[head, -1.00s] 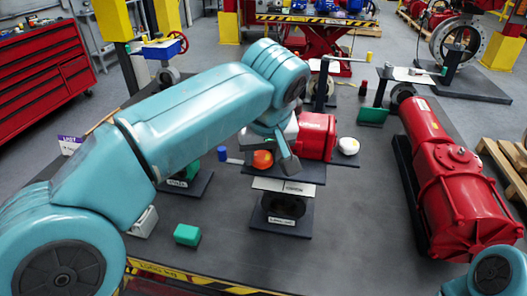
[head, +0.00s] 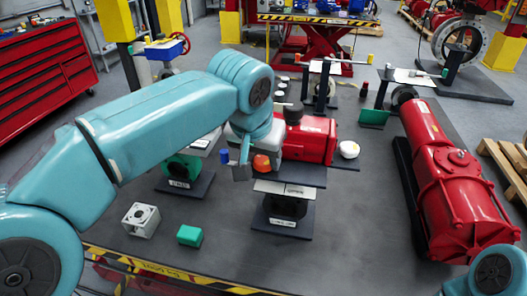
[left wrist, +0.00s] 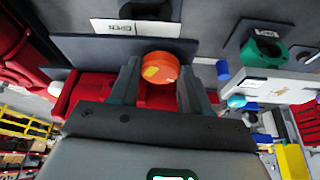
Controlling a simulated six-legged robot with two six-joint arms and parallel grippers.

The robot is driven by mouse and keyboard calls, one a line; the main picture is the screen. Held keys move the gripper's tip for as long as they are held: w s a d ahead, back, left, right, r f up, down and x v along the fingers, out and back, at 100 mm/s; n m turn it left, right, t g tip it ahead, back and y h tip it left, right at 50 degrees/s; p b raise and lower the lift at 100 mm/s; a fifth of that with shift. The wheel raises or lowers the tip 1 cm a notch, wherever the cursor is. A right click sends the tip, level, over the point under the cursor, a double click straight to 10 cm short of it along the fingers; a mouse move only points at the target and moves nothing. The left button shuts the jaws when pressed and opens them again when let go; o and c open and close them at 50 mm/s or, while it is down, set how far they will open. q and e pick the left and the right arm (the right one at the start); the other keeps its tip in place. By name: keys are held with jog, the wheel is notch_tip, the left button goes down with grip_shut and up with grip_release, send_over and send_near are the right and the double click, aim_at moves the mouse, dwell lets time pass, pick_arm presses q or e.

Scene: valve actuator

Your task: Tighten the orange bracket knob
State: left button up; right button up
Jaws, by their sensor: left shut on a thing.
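The orange bracket knob (head: 262,163) sits at the left end of the red actuator (head: 318,140) on the dark bench. In the left wrist view the knob (left wrist: 160,67) is round, with a yellow patch on its face, and stands between two dark fingers. My left gripper (head: 253,163) is shut on it, with one finger seen on the knob's left in the head view. The other finger is hidden there. My right gripper is out of view.
A white round cap (head: 349,149) is at the actuator's right. A green block (head: 189,236) and a grey-white housing (head: 141,220) lie at the front left. A large red cylinder assembly (head: 445,170) lies on the right. The bench front right of the stand is clear.

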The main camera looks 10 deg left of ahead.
pick_arm(q)
jog(key=shift+a+r+m+g+h+p, duration=0.15)
jog(key=shift+m+h+p, duration=0.3)
jog(key=shift+m, duration=0.6)
jog(key=shift+a+f+m+g+h+p, duration=0.15)
jog(key=shift+m+h+p, duration=0.3)
jog(key=shift+m, duration=0.6)
jog(key=shift+d, duration=0.1)
jog(key=o, duration=1.1)
jog(key=shift+r, duration=0.1)
jog(key=shift+c, duration=0.2)
